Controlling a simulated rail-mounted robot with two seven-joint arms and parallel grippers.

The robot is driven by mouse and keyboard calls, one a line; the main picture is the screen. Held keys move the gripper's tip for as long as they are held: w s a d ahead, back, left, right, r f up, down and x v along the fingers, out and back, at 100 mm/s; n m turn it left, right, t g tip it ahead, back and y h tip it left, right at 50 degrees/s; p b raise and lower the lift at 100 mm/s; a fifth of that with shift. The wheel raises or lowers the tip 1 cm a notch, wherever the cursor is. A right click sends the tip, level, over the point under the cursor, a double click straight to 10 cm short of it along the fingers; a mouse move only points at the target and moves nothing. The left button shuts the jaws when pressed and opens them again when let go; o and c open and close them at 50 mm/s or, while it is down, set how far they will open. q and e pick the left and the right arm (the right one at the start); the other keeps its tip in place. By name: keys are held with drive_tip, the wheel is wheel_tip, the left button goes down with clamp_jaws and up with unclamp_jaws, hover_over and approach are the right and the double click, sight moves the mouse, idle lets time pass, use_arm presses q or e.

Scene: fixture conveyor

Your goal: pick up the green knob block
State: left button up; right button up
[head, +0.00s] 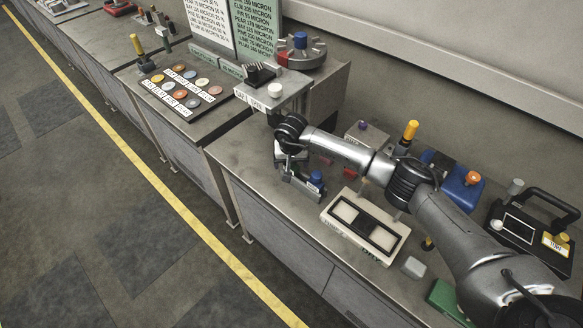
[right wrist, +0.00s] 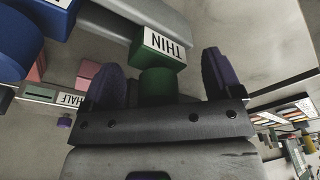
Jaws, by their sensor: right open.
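The green knob block (right wrist: 164,50) shows in the right wrist view with a white THIN label and a round green knob (right wrist: 158,82). My right gripper (right wrist: 160,70) is open, with one dark purple finger on each side of the knob and visible gaps between. Its palm bar lies close to the knob; whether they touch cannot be told. In the head view my right gripper (head: 291,168) is low over the bench, and I cannot make out the green knob block there. My left gripper is not in view.
A blue knob (head: 316,178) stands beside the gripper; a pink block (right wrist: 88,72) and a HALF label (right wrist: 70,98) show nearby. A white tray (head: 334,222) with a dark frame lies in front. A grey fixture (head: 272,91) stands behind. Bare bench (head: 240,150) lies left.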

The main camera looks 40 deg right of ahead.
drive_tip(key=shift+f, duration=0.4)
drive_tip(key=shift+c, duration=0.5)
drive_tip(key=c, duration=1.1)
drive_tip(key=shift+r, duration=0.1)
